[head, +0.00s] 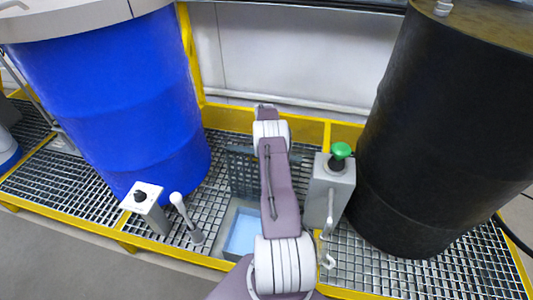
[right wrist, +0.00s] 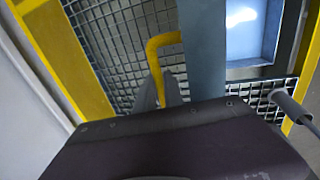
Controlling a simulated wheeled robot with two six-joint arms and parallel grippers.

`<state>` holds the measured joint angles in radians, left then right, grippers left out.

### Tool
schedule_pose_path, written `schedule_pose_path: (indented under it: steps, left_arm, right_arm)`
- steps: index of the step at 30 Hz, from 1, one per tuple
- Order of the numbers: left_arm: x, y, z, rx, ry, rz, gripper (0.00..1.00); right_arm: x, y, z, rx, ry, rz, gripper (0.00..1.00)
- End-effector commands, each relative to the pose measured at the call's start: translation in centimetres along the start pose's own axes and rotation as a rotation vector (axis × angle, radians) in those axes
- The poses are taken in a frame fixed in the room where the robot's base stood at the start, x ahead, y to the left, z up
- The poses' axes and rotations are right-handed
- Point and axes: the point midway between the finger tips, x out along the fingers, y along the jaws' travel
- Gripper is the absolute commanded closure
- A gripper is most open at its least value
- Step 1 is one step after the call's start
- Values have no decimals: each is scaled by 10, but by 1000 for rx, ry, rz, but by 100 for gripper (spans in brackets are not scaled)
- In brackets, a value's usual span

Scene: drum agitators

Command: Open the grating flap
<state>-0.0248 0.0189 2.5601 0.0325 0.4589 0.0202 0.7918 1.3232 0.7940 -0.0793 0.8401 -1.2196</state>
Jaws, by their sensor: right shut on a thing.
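The grating flap (head: 243,172) is a dark panel with holes, raised steeply behind a square opening with a pale blue bottom (head: 242,235) in the head view. My right arm crosses in front of it and hides part of it. In the right wrist view a yellow bent handle (right wrist: 158,62) rises beside a grey-blue strip (right wrist: 205,50), which seems to be the flap seen nearly edge-on. My right gripper (right wrist: 162,90) is shut on the handle's lower end; its fingertips are partly hidden by my dark wrist body. My left gripper is in neither view.
A blue drum (head: 115,95) stands left and a black drum (head: 430,130) right. A grey box with a green button (head: 341,150) stands close to the right of my arm. A switch post (head: 143,197) and a lever (head: 185,215) stand left of the opening. Yellow rails edge the platform.

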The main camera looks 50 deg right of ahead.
Motion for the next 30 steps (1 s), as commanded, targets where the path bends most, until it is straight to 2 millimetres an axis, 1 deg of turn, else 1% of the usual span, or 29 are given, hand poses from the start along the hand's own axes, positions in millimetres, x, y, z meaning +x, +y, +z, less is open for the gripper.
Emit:
schedule_pose_path:
  steps: [1, 6, 7, 8, 9, 17, 19, 20, 24, 27, 30]
  left_arm:
    - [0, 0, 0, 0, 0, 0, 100]
    - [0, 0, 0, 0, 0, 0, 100]
    - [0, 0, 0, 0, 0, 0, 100]
    - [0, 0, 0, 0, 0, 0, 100]
    - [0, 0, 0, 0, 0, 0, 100]
    - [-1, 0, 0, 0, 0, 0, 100]
    - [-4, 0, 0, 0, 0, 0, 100]
    - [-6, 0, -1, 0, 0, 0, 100]
    - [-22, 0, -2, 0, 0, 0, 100]
    - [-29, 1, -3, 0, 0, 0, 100]
    - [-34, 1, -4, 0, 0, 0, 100]
  right_arm:
    - [-1, 1, -3, -3, 5, 4, 100]
    - [-2, 1, -3, -3, 5, 5, 100]
    - [-2, 1, -3, -3, 5, 5, 85]
    - [-2, 1, -3, -3, 5, 5, 76]
    - [-2, 1, -3, -3, 5, 5, 66]
    - [-1, 0, -2, -1, 2, 3, 66]
    - [-7, 1, -2, -1, 2, 2, 66]
    - [-12, 1, -2, -1, 2, 3, 66]
    - [-45, 2, -2, -2, 3, 5, 66]
    - [-66, 2, -3, -3, 4, 5, 66]
    - [-82, 1, -3, -4, 4, 4, 66]
